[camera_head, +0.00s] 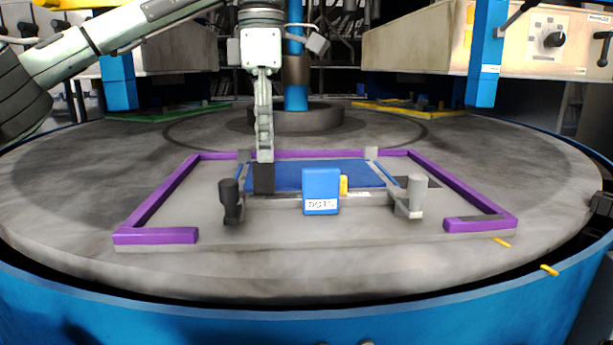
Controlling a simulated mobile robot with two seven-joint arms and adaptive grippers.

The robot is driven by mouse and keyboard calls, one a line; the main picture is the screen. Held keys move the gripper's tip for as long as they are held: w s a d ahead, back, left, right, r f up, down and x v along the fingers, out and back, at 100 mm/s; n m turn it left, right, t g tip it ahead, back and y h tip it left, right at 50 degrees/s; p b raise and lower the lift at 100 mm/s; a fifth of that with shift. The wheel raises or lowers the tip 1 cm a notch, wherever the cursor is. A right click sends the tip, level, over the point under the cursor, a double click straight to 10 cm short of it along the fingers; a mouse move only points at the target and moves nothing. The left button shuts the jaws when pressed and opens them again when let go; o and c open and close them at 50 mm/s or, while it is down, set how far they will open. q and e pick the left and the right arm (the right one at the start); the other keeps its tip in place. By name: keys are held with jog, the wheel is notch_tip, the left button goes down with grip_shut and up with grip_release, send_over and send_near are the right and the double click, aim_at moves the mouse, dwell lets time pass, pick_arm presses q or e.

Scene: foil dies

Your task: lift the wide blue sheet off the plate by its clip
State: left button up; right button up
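The wide blue sheet (315,176) lies flat on the grey plate (285,230), inside a purple border. A blue block (321,190) with a white label stands upright at the sheet's front edge. A small yellow piece (344,184) shows just behind its right side; I cannot tell which part is the clip. My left gripper (264,185) points straight down over the sheet's left end, left of the blue block. Its fingers show edge-on, so their opening is hidden. I cannot tell whether its dark tips touch the sheet. My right gripper is out of view.
A dark handle (231,200) and a light grey handle (411,195) stand left and right of the block. The purple border (165,195) is raised around the plate. A blue column (296,85) rises behind. The round table's (80,190) left side is clear.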

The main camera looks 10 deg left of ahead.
aim_at(269, 167)
pick_arm(q)
jog(key=f, duration=0.4)
jog(key=shift+d+f, duration=0.2)
jog(key=shift+f, duration=0.15)
grip_shut()
